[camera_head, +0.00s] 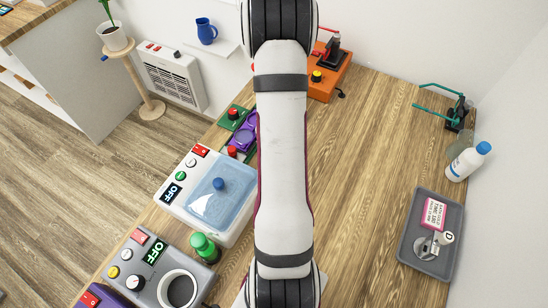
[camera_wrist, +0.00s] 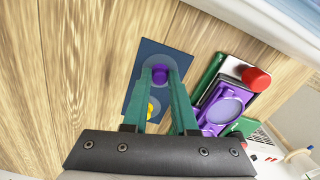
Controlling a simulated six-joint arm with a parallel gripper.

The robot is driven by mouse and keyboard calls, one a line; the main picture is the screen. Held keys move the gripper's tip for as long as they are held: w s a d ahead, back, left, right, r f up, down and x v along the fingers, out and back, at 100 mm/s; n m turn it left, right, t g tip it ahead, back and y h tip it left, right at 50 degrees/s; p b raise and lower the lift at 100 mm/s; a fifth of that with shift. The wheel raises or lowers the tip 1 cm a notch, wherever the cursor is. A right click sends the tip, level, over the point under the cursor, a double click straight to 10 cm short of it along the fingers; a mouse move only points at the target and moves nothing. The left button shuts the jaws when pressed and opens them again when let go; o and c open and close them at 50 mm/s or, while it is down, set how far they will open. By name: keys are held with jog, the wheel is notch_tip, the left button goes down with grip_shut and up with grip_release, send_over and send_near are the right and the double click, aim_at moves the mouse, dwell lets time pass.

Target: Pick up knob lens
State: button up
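In the wrist view, a dark blue plate (camera_wrist: 135,98) lies on the wooden table, bearing pale round discs. A purple knob (camera_wrist: 160,73) stands on the upper disc, and a yellow knob (camera_wrist: 152,108) shows lower down, partly behind a finger. I cannot tell for sure which is the knob lens. My gripper (camera_wrist: 162,66) has two green fingers set apart, one on each side of the purple knob. Small gaps seem to show beside the knob, so it looks ungripped. The head view hides the gripper and plate behind my arm.
Beside the plate stand a purple holder with a round lens (camera_wrist: 228,108) and a green box with a red knob (camera_wrist: 256,78). In the head view, a white machine with a blue lid (camera_head: 215,195) is left, a grey tray (camera_head: 412,250) right. Table right of my arm is mostly clear.

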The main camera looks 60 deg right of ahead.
grip_shut()
